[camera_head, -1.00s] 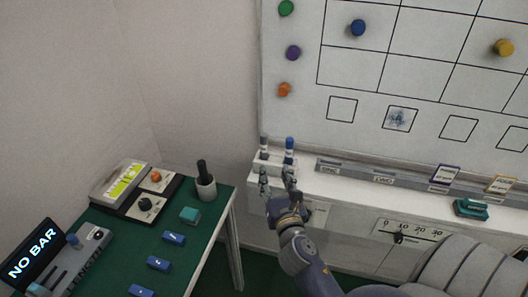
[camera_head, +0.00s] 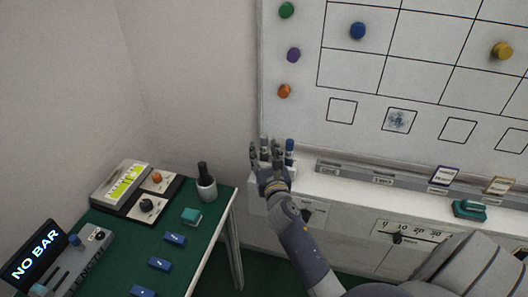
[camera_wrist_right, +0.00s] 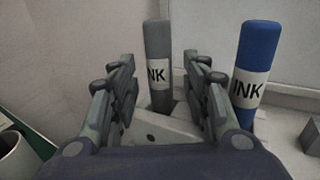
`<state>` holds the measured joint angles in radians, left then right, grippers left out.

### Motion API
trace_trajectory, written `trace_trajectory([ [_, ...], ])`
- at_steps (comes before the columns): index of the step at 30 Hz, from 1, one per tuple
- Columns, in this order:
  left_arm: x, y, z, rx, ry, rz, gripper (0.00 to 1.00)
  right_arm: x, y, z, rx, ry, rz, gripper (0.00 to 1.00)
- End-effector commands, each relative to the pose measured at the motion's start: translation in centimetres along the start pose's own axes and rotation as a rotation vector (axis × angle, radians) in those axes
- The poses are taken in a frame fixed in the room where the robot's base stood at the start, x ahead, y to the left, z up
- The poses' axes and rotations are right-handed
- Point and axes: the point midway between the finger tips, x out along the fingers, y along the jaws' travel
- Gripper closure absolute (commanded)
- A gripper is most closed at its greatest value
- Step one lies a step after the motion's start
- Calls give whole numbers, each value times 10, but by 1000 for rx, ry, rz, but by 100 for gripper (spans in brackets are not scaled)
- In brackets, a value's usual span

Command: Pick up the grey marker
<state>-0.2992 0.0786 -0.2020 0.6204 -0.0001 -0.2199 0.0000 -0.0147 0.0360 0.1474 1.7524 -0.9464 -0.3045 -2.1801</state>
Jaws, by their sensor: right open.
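The grey marker (camera_head: 264,141) stands upright in a white holder at the left end of the ledge under the whiteboard. In the right wrist view the grey marker (camera_wrist_right: 158,45) shows its INK label, partly covered by a finger. My right gripper (camera_head: 265,152) is open, and in the wrist view its two fingers (camera_wrist_right: 159,75) appear on either side of the marker, with gaps visible. The marker's foot is near the white holder (camera_wrist_right: 165,135). My left gripper is not in view.
A blue marker (camera_head: 289,146) stands close to the right of the grey one, just outside the right finger. A green table (camera_head: 205,226) with a cup (camera_head: 206,188) stands at left.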

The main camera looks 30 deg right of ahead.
Motion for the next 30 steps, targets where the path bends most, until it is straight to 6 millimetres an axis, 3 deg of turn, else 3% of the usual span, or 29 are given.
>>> trace_trajectory([
  [10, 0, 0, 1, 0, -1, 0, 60, 8, 0, 0, 1, 1, 0, 57],
  [15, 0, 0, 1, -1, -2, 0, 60, 8, 0, 0, 1, 1, 0, 95],
  [16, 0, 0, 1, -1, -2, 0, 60, 8, 0, 0, 1, 1, 0, 98],
  [26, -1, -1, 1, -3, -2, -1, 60, 8, 0, 1, 1, 0, 1, 98],
  [30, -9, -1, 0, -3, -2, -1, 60, 9, 0, 18, -2, -4, 2, 98],
])
